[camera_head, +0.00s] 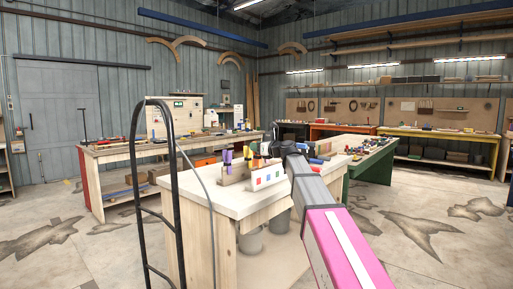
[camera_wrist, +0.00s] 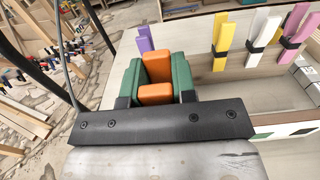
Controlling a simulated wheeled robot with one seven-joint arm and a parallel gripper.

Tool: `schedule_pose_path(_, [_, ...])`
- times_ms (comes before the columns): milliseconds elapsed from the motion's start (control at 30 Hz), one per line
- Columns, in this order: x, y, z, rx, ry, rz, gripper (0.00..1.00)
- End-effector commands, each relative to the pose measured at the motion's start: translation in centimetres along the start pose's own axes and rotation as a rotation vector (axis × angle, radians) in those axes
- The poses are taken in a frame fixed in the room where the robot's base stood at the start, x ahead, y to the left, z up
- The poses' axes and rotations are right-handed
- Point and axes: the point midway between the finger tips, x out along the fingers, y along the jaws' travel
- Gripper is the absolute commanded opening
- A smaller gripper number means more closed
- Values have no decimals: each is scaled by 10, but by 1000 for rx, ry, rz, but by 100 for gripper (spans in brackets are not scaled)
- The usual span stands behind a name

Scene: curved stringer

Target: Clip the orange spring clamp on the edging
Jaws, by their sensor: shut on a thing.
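The orange spring clamp (camera_wrist: 157,68) is between the two green fingers of my gripper (camera_wrist: 160,80) in the wrist view. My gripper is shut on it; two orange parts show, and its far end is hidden. The clamp is over or close in front of a pale wooden rack (camera_wrist: 200,52); I cannot tell whether it touches it. In the head view my arm reaches to the near bench, and the gripper and clamp are too small and covered to make out. I cannot pick out the edging with certainty in either view.
Purple (camera_wrist: 146,40), yellow (camera_wrist: 222,40), white (camera_wrist: 262,40) and pink (camera_wrist: 294,30) clamps stand along the rack. The near bench (camera_head: 190,187) also carries a white card with coloured squares (camera_head: 268,177). A green bench (camera_head: 375,165) stands behind; open floor lies right.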

Motion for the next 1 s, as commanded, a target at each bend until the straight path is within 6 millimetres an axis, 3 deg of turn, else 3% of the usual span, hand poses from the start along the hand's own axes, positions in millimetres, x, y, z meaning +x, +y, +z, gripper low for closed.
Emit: schedule_pose_path(1000, [0,0,-22,1,0,0,0])
